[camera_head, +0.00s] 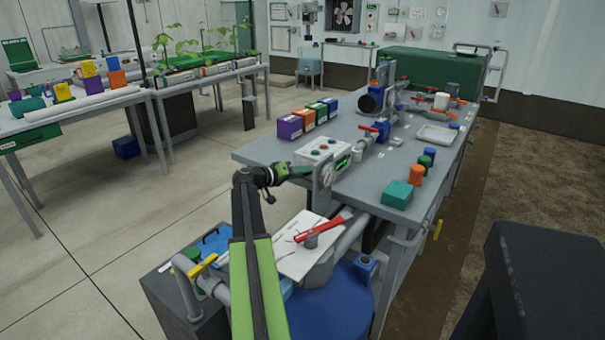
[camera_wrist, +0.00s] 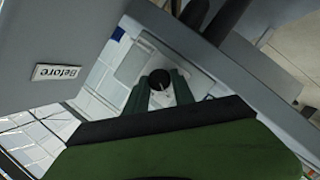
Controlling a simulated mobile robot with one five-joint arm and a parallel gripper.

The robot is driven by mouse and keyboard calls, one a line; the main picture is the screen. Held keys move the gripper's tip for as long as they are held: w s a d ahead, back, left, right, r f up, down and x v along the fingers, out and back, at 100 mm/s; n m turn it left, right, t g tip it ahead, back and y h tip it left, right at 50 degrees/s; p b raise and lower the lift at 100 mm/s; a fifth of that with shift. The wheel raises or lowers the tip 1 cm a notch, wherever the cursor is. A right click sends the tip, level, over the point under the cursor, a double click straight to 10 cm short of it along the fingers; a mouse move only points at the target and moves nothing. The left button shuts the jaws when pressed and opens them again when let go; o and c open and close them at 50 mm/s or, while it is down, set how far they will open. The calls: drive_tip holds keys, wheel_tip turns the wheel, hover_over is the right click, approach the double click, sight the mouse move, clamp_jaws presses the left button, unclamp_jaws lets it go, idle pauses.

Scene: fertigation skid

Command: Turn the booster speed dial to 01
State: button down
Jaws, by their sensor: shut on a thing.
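The booster speed dial (camera_wrist: 160,78) appears to be the round black knob with a thin pale pointer mark, in the middle of the wrist view. It stands on a pale panel (camera_wrist: 133,62). My gripper (camera_wrist: 159,90) has its two green fingers on either side of the knob, shut on it. In the head view my gripper (camera_head: 298,171) reaches the near left side of the white control box (camera_head: 322,150) on the grey bench. The dial is hidden there. I cannot read any number at the pointer.
The grey bench (camera_head: 345,128) carries colored boxes (camera_head: 308,116), a teal block (camera_head: 397,194) and piping. A label (camera_wrist: 57,72) shows in the wrist view.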

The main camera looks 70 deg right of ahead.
drive_tip(key=shift+s, duration=0.1)
drive_tip(key=c, duration=1.1)
unclamp_jaws()
drive_tip(key=shift+p+v, duration=1.95)
drive_tip(key=shift+v, duration=6.75)
